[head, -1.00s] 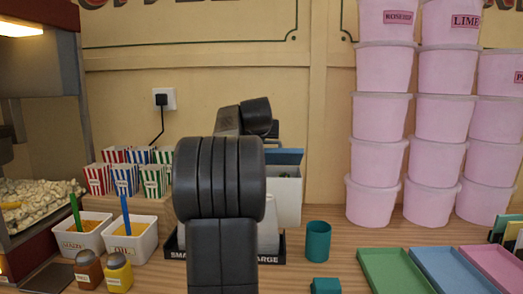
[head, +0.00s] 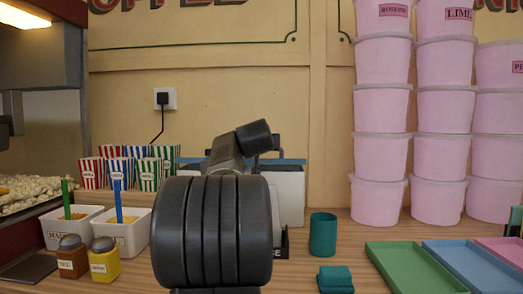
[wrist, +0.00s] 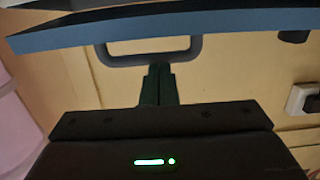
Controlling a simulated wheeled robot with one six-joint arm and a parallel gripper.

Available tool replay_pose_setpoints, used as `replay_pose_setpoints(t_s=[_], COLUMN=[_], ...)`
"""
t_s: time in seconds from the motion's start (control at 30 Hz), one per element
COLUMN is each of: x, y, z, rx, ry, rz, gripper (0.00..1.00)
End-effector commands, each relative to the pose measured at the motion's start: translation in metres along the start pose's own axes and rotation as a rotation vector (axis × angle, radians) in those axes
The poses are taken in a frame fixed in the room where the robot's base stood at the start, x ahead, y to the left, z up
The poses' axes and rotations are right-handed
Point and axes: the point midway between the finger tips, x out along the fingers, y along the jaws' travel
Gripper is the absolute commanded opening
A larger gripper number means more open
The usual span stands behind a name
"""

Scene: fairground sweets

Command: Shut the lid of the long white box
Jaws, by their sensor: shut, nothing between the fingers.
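The long white box (head: 290,196) stands on the counter against the back wall, largely hidden behind my arm in the head view. Its blue lid (head: 293,161) shows there as a thin, nearly level strip on both sides of my arm. In the wrist view the lid's blue edge (wrist: 180,28) crosses the top, with a grey loop handle (wrist: 118,60) on it. My gripper (wrist: 158,68) is shut and empty, its fingertips at the handle's bar; I cannot tell whether they touch. Whether a gap is left between lid and box is hidden.
Striped cartons (head: 149,174) and two white tubs (head: 72,228) stand left of the box. A teal cup (head: 323,234) and teal block (head: 335,279) are to its right, with a green tray (head: 415,268) and stacked pink tubs (head: 380,155) beyond.

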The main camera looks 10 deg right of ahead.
Motion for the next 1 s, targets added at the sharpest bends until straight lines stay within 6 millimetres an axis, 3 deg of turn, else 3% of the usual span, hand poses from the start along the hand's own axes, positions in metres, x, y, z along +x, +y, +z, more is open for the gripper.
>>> replay_pose_setpoints(t_s=[0.73,1.0], x=[-0.001,-0.007], y=[0.0,0.001], z=[0.007,-0.014], rx=[0.0,0.0], ry=[-0.005,-0.003], rz=[0.0,0.0], gripper=[0.0,0.0])
